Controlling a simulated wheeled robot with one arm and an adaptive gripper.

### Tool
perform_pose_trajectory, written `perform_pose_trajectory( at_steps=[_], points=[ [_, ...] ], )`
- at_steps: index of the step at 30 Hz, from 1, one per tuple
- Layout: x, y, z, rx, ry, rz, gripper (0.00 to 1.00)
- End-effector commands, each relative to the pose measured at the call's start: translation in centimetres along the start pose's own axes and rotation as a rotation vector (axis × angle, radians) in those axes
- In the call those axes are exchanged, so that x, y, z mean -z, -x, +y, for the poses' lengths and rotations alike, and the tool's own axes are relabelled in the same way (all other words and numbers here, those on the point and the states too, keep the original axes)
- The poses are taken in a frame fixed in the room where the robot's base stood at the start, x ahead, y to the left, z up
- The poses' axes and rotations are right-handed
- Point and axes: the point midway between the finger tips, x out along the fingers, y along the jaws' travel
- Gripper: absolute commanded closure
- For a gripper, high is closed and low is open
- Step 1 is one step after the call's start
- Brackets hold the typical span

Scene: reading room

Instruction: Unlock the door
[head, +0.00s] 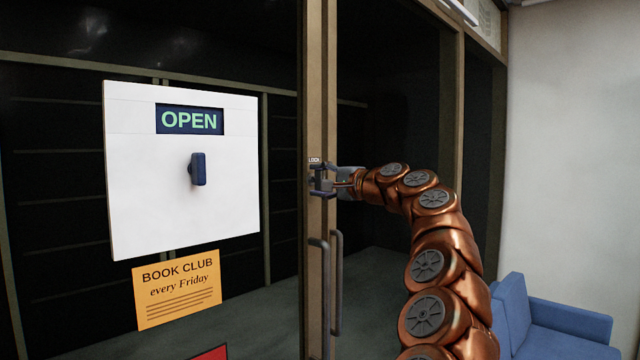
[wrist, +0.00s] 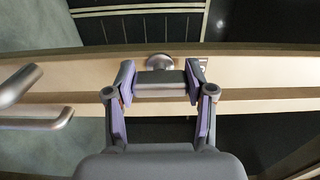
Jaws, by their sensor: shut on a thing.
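The glass door has a tan metal frame (head: 315,90). A small label reading LOCK (head: 314,160) sits on the frame, with a grey lock turn-piece just below it. In the wrist view the turn-piece (wrist: 158,83) is a grey bar in front of a round base (wrist: 158,61), lying along the frame. My gripper (head: 332,182) reaches the lock from the right. In the wrist view my gripper (wrist: 160,88) has its two purple-padded fingers at either end of the bar, shut on it. The fingers partly hide the lock in the head view.
Vertical door handles (head: 319,290) stand below the lock and also show at left in the wrist view (wrist: 35,108). A white panel (head: 150,180) has an OPEN sign (head: 189,120) and a dark blue knob (head: 198,169). A yellow notice (head: 177,290) hangs below. A blue armchair (head: 550,320) stands right.

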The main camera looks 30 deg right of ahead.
Motion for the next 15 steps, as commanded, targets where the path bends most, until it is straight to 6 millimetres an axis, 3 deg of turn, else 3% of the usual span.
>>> perform_pose_trajectory(
  at_steps=[10,11,15],
  points=[
    [0.04,0.03,-0.03,0.0,0.004,0.001,0.81],
    [0.04,0.03,-0.03,0.0,0.004,0.001,0.45],
    [0.03,0.02,-0.02,0.0,0.003,0.001,0.31]
  ],
)
